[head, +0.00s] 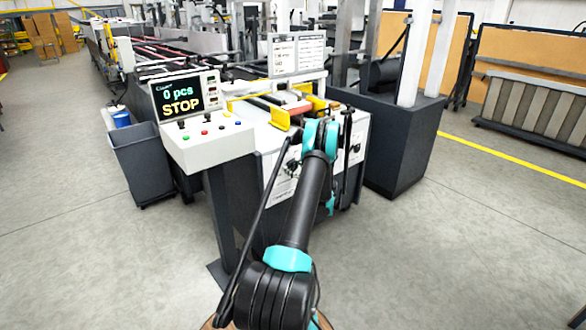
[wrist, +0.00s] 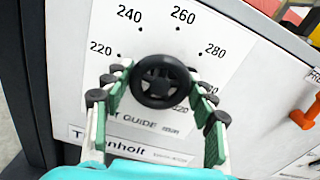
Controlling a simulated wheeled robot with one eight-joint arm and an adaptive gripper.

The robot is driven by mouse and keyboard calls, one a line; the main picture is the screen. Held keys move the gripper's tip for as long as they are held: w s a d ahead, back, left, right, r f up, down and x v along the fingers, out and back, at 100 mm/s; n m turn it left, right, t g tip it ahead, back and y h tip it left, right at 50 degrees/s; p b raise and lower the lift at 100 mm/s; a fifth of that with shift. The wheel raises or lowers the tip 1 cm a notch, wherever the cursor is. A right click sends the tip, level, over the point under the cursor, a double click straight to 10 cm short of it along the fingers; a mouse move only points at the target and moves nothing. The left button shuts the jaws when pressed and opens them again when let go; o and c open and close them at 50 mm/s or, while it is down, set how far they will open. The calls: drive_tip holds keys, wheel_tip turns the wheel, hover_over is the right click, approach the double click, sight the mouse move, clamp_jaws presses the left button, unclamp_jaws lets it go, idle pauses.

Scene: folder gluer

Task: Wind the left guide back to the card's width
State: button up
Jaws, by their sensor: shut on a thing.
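The guide handwheel (wrist: 160,98), black with spokes, sits at the centre of a white dial plate (wrist: 210,30) in the wrist view. The plate reads 220, 240, 260, 280 around the wheel, with the word GUIDE partly covered below. My gripper (wrist: 160,82) has its green-padded fingers on either side of the wheel and is shut on it. No pointer against the scale can be made out. In the head view a yellow guide plate (head: 280,118) stands at the machine's feed end, left of my arm. My arm hides much of the front panel there.
The control console (head: 205,145) stands left of my arm; its screen (head: 184,95) reads 0 pcs, STOP. A grey bin (head: 140,165) is beside it. An orange knob (wrist: 305,115) is at the right in the wrist view.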

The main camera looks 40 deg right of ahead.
drive_tip(key=n, duration=0.4)
drive_tip(key=shift+n, duration=0.3)
drive_tip(key=n, duration=1.1)
drive_tip(key=shift+f, duration=0.1)
drive_tip(key=n, duration=0.5)
drive_tip(key=shift+s, duration=0.1)
drive_tip(key=n, duration=1)
drive_tip(key=shift+f, duration=0.1)
drive_tip(key=n, duration=0.5)
drive_tip(key=shift+n, duration=0.4)
drive_tip(key=n, duration=0.5)
